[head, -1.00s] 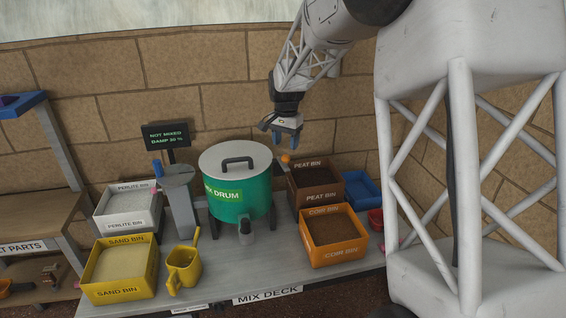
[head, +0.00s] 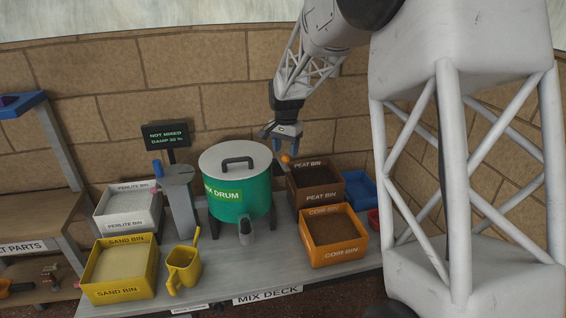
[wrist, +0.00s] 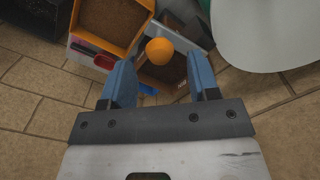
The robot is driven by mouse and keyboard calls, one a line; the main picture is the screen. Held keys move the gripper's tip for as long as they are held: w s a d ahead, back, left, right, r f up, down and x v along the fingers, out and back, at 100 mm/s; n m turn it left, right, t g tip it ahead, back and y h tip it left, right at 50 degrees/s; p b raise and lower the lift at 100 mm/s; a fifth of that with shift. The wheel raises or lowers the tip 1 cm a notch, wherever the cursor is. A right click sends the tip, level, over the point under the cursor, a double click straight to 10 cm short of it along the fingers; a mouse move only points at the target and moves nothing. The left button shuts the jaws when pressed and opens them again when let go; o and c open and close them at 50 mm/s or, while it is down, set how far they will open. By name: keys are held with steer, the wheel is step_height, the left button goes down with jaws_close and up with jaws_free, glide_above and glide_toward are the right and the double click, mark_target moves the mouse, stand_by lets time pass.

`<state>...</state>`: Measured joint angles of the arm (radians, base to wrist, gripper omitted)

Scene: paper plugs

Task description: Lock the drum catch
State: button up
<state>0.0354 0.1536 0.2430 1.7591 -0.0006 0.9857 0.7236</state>
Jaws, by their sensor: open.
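The green mix drum (head: 226,194) stands mid-deck under a flat pale lid (head: 222,158) with a dark handle; the lid's edge also shows in the wrist view (wrist: 275,35). An orange ball-shaped knob (head: 286,158) is right of the drum, by the peat bin; it also shows in the wrist view (wrist: 159,51), in front of a grey bar (wrist: 180,38). I cannot tell whether this is the catch, or its state. My gripper (head: 289,147) is open and empty just above the knob. In the wrist view the knob appears between and beyond the blue fingers (wrist: 160,75).
The peat bin (head: 316,196) and coir bin (head: 333,251) stand right of the drum, with a blue tray (head: 360,188) beyond. A grey post (head: 181,205), yellow scoop (head: 184,268), perlite bin (head: 130,230) and sand bin (head: 124,295) are left. The display (head: 166,134) reads "NOT MIXED".

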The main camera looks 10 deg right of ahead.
mark_target(286, 155)
steer(key=shift+f, duration=1.75)
steer(key=c, duration=0.6)
steer(key=shift+o, duration=0.2)
